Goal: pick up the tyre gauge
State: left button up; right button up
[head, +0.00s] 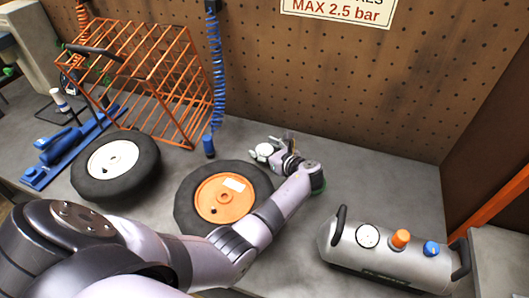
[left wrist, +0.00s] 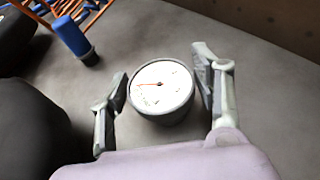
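The tyre gauge (head: 264,150) is a round white dial in a dark case, on the grey bench just beyond the orange-hubbed wheel. In the left wrist view its dial (left wrist: 161,86) faces up, with a red needle. My left gripper (head: 277,147) is at the gauge. In the left wrist view its two fingers stand apart, one on each side of the dial, with narrow gaps showing between them and the case. The lower part of the gauge is hard to see. My right gripper is not in view.
The orange-hubbed wheel (head: 222,198) lies under my left forearm. A white-hubbed wheel (head: 112,161), a blue tool (head: 73,145) and an orange wire rack (head: 150,75) are to the left. A blue coiled hose (head: 217,70) hangs behind. A silver tank (head: 388,255) lies right; the bench between is clear.

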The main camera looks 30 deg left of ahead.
pick_arm(q)
jog(key=c, duration=0.8)
jog(key=shift+c, duration=0.2)
jog(key=shift+r, duration=0.2)
